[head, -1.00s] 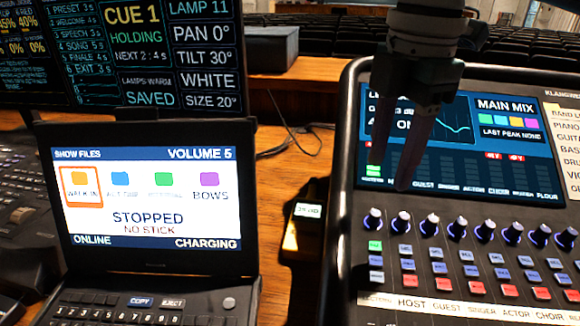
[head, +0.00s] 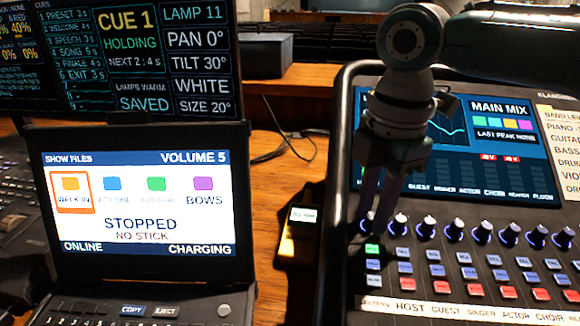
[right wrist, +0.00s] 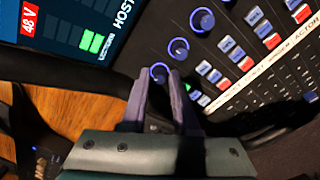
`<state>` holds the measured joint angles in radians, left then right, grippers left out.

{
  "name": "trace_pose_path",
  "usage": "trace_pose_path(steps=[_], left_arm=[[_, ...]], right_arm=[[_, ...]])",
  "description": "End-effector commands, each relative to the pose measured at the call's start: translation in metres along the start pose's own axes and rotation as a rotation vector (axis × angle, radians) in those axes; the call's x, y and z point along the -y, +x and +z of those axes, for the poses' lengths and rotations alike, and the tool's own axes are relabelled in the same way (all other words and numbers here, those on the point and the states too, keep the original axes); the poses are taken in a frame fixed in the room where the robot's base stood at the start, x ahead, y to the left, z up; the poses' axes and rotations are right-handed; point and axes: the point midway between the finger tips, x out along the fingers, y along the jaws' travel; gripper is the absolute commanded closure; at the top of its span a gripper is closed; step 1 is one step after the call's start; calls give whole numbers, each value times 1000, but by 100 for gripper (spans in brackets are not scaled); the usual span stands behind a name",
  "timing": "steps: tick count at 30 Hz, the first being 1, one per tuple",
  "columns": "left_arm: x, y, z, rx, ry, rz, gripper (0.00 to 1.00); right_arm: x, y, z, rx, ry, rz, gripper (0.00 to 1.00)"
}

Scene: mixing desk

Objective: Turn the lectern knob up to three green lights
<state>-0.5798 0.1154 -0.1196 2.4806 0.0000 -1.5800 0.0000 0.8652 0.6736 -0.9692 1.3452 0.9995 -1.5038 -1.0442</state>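The lectern knob is the leftmost in the row of dark knobs on the mixing desk (head: 345,120). My right gripper (head: 373,218) points down over it and largely hides it in the head view. In the right wrist view the lectern knob (right wrist: 159,72), with a blue ring, sits between the two finger tips of my right gripper (right wrist: 159,76). The fingers stand apart on either side; I cannot tell whether they touch it. My left gripper is not in view.
Other knobs (head: 455,229) stand close by on the right, above rows of blue and red buttons. A laptop-like show unit (head: 160,262) stands on the left. A small lit device (head: 305,218) lies on the wooden table between it and the desk.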

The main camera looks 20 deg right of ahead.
Motion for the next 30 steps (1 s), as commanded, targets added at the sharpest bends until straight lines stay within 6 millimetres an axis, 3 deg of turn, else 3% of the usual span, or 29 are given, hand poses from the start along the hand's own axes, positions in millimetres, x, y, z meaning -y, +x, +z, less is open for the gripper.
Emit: trace_pose_path(steps=[1,7,19,23,30], left_arm=[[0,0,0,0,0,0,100],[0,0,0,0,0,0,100],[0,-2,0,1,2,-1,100],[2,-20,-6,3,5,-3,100],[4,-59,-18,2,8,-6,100]], right_arm=[[0,0,0,0,0,0,78],[0,0,0,0,0,0,100],[0,-2,0,-1,7,-1,100],[0,-7,0,-4,85,0,100],[1,-7,-1,-14,368,13,100]])
